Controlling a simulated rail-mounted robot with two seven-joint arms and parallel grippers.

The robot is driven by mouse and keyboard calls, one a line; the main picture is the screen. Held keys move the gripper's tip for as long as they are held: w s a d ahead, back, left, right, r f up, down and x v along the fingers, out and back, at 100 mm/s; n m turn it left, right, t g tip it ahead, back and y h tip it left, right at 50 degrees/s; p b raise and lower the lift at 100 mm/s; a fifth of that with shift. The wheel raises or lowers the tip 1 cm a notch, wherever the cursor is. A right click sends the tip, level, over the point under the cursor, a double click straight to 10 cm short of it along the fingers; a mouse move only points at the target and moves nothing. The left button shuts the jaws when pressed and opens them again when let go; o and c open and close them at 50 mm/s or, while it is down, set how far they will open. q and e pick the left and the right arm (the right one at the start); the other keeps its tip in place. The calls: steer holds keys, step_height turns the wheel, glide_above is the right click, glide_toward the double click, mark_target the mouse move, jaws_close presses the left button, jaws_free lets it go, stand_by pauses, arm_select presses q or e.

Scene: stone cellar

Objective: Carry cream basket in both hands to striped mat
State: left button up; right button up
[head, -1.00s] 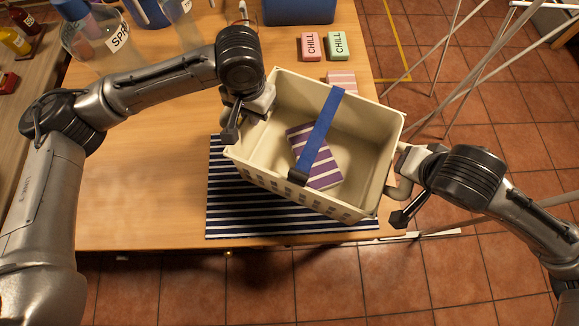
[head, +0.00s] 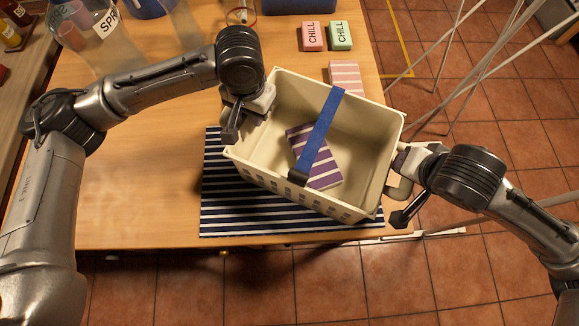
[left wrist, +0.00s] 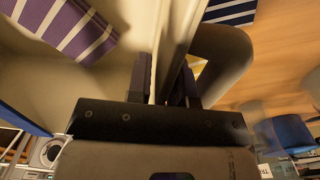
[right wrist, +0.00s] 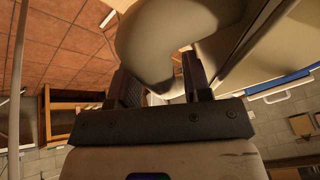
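The cream basket (head: 375,140) hangs between my two grippers in the head view, turned slightly clockwise. It overlaps the navy-and-white striped mat (head: 222,195) and appears to be above it; the gap is hard to judge. My left gripper (head: 252,106) is shut on the basket's left end, and the left wrist view shows the basket's handle (left wrist: 223,60) at its fingers. My right gripper (head: 396,182) is shut on the right end, with the curved handle (right wrist: 150,45) between its fingers in the right wrist view. A purple striped block (head: 326,174) lies inside under a blue bar (head: 322,130).
A pink striped block (head: 345,76) stands just behind the basket. Pink (head: 312,36) and green (head: 340,36) CHILL boxes and a blue container (head: 298,5) are farther back. Table left of the mat is clear. Pale poles (head: 470,65) stand at right.

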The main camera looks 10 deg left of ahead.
arm_select(q)
steer(key=shift+o, duration=0.8)
arm_select(e)
steer(key=shift+o, duration=0.8)
arm_select(q)
step_height(320, 180, up, 11)
steer(key=shift+r, duration=0.4)
arm_select(e)
steer(key=shift+r, duration=0.15)
arm_select(q)
steer(key=shift+r, duration=0.1)
arm_select(e)
steer(key=shift+v, duration=3.6)
steer(key=shift+s, duration=0.1)
